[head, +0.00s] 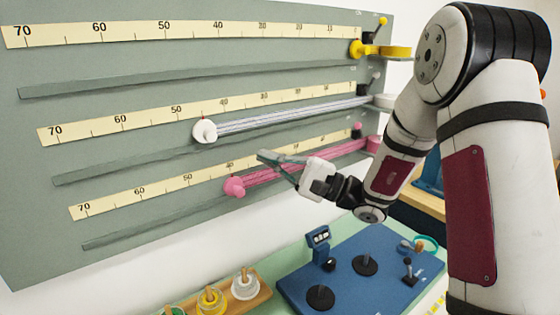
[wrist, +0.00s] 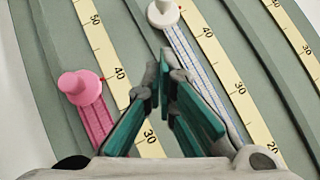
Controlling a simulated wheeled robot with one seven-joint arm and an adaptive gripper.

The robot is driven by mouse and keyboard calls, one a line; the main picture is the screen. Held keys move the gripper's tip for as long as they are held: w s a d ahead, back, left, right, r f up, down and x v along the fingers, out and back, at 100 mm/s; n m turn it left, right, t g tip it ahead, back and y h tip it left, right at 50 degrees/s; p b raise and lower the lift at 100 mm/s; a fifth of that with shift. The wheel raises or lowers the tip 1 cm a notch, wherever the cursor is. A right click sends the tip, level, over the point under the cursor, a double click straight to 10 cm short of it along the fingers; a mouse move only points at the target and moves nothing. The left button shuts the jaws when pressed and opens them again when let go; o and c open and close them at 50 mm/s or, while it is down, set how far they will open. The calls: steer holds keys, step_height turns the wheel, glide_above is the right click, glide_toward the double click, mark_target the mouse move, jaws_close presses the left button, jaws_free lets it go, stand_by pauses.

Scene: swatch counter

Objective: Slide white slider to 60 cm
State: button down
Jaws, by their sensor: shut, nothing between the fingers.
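The white slider (head: 204,131) is a round white knob on the middle track of the grey-green board. Its red pointer stands between 50 and 40 on the middle scale (head: 150,114), roughly halfway. A white band with blue lines runs from it to the right. In the wrist view the white slider (wrist: 163,13) is at the top, just beyond my fingertips. My gripper (head: 264,156) is shut and empty, in front of the board to the right of and below the white slider, apart from it in the head view. The 60 mark (head: 121,119) lies to its left.
The pink slider (head: 234,186) is on the lower track near 40, close to my gripper; it also shows in the wrist view (wrist: 78,87). A yellow slider (head: 358,48) is at the top track's right end. Below are a blue panel (head: 340,285) and a wooden spool rack (head: 263,291).

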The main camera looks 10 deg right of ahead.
mark_target(208, 134)
steer(key=a+r, duration=0.1)
steer(key=a, duration=0.1)
steer(key=a+r+p, duration=0.1)
steer(key=a, duration=0.2)
steer(key=a+r, duration=0.1)
steer(key=a, duration=0.1)
steer(key=shift+w+a+r+p, duration=0.2)
steer(key=shift+w+a+p, duration=0.05)
steer(key=shift+w+p, duration=0.15)
